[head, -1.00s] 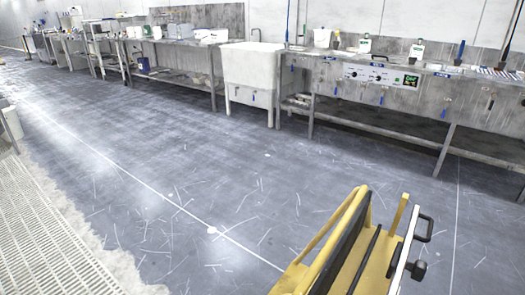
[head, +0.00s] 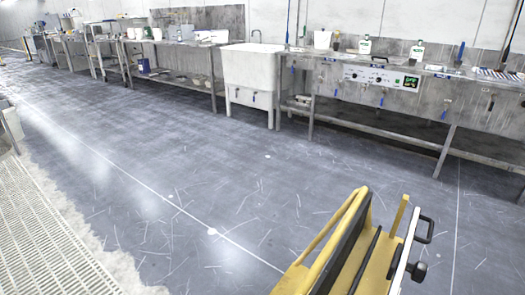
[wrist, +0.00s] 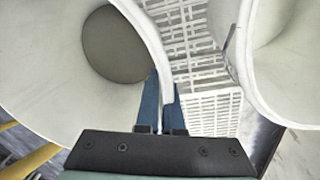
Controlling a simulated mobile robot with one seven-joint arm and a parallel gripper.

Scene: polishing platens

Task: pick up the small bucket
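A white round bucket (wrist: 60,95) with a grey-brown bottom fills the left of the wrist view, its open mouth facing the camera. My gripper (wrist: 166,98) has its two blue fingers on either side of this bucket's wall, close together, and looks shut on it. A second white round vessel (wrist: 290,60) is at the right, apart from the fingers. I cannot tell their true sizes from this close view. My gripper is not in the head view.
White slatted grating (wrist: 205,100) lies behind the vessels; grating also runs along the lower left of the head view (head: 45,235). A yellow frame (head: 335,245) stands at the lower right. A white sink (head: 250,68) and metal benches (head: 410,95) line the wall. The middle floor is clear.

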